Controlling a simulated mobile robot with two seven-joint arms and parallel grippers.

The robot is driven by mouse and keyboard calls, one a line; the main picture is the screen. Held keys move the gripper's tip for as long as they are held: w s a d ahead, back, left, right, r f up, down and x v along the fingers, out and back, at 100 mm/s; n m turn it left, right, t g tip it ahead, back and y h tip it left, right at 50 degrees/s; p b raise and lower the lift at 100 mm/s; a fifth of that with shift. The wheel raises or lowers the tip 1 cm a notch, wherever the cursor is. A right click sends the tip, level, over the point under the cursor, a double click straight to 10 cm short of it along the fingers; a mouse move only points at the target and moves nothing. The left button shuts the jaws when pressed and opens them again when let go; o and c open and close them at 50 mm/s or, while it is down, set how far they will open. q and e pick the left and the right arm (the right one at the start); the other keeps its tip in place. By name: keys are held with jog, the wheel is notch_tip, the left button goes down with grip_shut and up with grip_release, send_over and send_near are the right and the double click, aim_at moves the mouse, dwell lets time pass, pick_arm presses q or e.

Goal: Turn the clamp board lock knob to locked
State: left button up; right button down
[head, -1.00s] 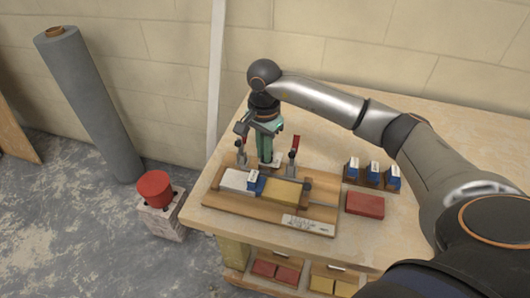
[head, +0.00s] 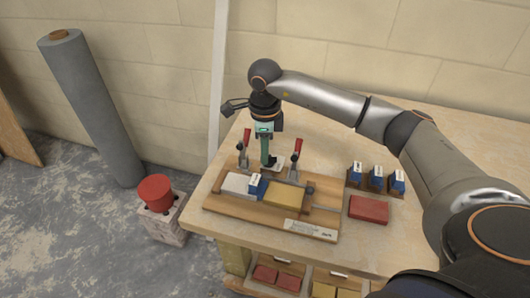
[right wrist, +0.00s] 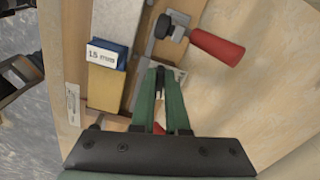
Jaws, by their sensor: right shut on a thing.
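The wooden clamp board (head: 225,206) lies on the table and holds a pale block (head: 236,184), a blue spacer (head: 256,189) and a yellow block (head: 284,196). My right gripper (head: 266,164) points down at the board's back edge, between two red-handled clamps. In the right wrist view its green fingers (right wrist: 160,82) are close together, shut on a small dark part that I take for the lock knob. The fingers mostly hide the knob, so its setting cannot be read. A small white plate (head: 278,163) lies beside the fingertips. My left gripper is out of view.
Red clamp handles (head: 246,136) and (head: 297,146) stand on either side of my fingers; one handle (right wrist: 217,47) is close in the wrist view. Blue spacers (head: 376,177) and a red block (head: 368,208) sit to the right. The back right tabletop is clear.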

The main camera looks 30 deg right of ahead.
jog(key=shift+w+d+m, duration=0.1)
jog(key=shift+m, duration=1.2)
jog(key=c, duration=0.9)
grip_release()
jog(key=shift+r, duration=0.1)
notch_tip(320, 180, up, 12)
jog(key=shift+r+b, duration=0.2)
jog(key=shift+b, duration=0.1)
